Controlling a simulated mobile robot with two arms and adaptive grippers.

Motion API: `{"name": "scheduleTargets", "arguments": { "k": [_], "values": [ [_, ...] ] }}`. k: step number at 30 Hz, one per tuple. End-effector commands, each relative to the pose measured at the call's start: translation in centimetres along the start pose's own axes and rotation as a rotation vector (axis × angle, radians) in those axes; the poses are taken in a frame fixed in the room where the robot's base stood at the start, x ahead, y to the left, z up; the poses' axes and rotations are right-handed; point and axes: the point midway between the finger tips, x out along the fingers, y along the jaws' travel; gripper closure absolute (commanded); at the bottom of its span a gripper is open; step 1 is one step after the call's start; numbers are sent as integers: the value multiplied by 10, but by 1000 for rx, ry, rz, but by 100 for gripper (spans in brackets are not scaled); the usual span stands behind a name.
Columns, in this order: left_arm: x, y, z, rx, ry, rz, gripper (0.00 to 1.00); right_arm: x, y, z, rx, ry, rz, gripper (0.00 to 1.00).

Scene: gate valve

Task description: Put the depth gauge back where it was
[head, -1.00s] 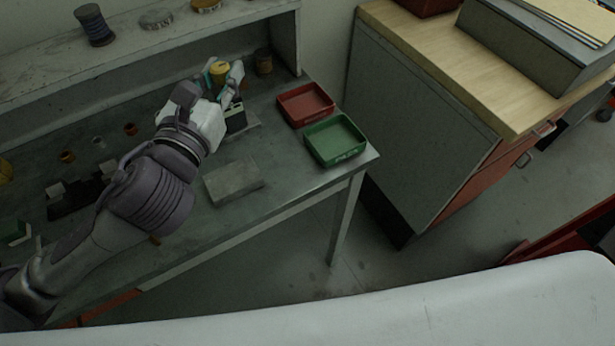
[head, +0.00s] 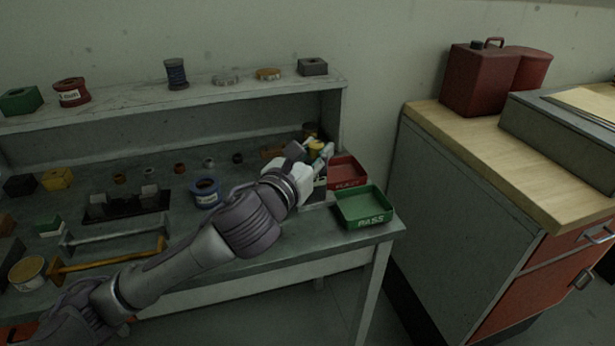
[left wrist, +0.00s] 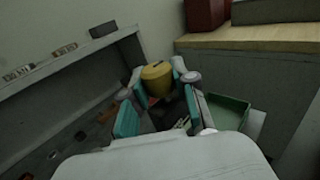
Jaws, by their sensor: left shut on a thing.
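My left gripper (head: 318,160) reaches over the right end of the workbench, beside the red tray. Its teal-padded fingers are shut on a yellow round-topped piece (head: 316,147), which I take to be the depth gauge. The piece also shows between the fingertips in the left wrist view (left wrist: 156,78). Its lower part is hidden by the fingers. A dark, pale-edged thing (head: 319,188) shows just below the gripper; I cannot tell whether it touches the held piece. My right gripper is not in view.
The red tray (head: 348,172) and green PASS tray (head: 363,208) stand at the bench's right end. A shelf (head: 120,117) runs along the back. A wood-topped cabinet (head: 480,150) stands right, across a gap.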

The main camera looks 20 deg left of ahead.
Motion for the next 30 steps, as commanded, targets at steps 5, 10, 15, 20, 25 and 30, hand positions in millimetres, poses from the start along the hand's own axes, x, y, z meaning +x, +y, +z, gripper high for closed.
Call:
{"name": "scheduleTargets", "arguments": {
  "k": [5, 10, 15, 20, 25, 30],
  "values": [
    [5, 22, -13, -1, -1, 0, 100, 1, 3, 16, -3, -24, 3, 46],
    [6, 25, -30, -4, 2, -2, 100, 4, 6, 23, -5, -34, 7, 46],
    [6, 24, -52, -3, 0, -2, 100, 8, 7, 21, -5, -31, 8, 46],
    [6, 25, -54, 0, -3, -1, 100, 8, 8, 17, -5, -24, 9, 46],
    [6, 24, -55, 0, -3, -1, 100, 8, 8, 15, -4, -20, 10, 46],
    [6, 24, -58, -1, -1, -1, 63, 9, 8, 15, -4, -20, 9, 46]
  ]
}}
